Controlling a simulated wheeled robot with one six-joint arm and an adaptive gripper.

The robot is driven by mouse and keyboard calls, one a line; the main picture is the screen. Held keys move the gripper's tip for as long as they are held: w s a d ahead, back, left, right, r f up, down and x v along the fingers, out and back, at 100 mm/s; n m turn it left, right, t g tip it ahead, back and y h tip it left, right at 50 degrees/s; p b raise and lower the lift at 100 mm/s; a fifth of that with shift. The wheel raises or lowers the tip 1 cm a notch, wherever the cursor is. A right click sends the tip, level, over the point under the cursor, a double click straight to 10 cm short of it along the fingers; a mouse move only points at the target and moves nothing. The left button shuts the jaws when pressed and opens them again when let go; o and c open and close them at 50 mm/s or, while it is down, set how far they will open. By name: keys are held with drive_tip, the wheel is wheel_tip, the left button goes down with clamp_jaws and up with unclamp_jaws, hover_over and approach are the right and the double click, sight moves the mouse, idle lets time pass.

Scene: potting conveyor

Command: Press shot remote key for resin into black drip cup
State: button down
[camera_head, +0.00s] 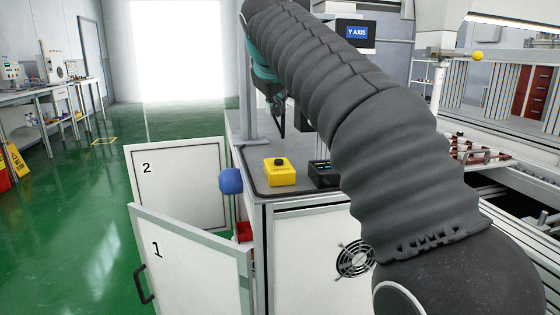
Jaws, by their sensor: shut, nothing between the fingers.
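A yellow box with a black button (280,172) stands on the grey bench top; its front lettering is too small to read. Beside it on the right is a small black box with lit marks (322,175), partly hidden by my arm. I cannot tell whether either is the shot remote. My gripper (278,126) shows in part behind my arm, above and beyond the yellow box. It is shut and empty, apart from both boxes. I cannot make out a black drip cup or resin; my arm hides much of the bench.
Open cabinet doors marked 1 (190,262) and 2 (180,185) stick out left of the bench. A blue rounded object (231,181) is at the bench's left edge. A "Y AXIS" display (356,32) hangs behind my arm. The conveyor frame (520,185) is at right.

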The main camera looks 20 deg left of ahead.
drive_tip(key=shift+f, duration=0.15)
drive_tip(key=b, duration=0.2)
hover_over(278, 161)
wheel_tip(278, 161, down, 6)
drive_tip(key=shift+f+b, duration=1.15)
drive_tip(key=shift+f, duration=0.1)
drive_tip(key=shift+f, duration=0.1)
idle(0.7)
drive_tip(key=shift+f, duration=0.3)
drive_tip(key=shift+f+b, duration=0.45)
drive_tip(key=shift+f, duration=0.05)
idle(1.0)
drive_tip(key=shift+r, duration=0.1)
drive_tip(key=shift+r+p, duration=0.8)
drive_tip(key=shift+p, duration=0.2)
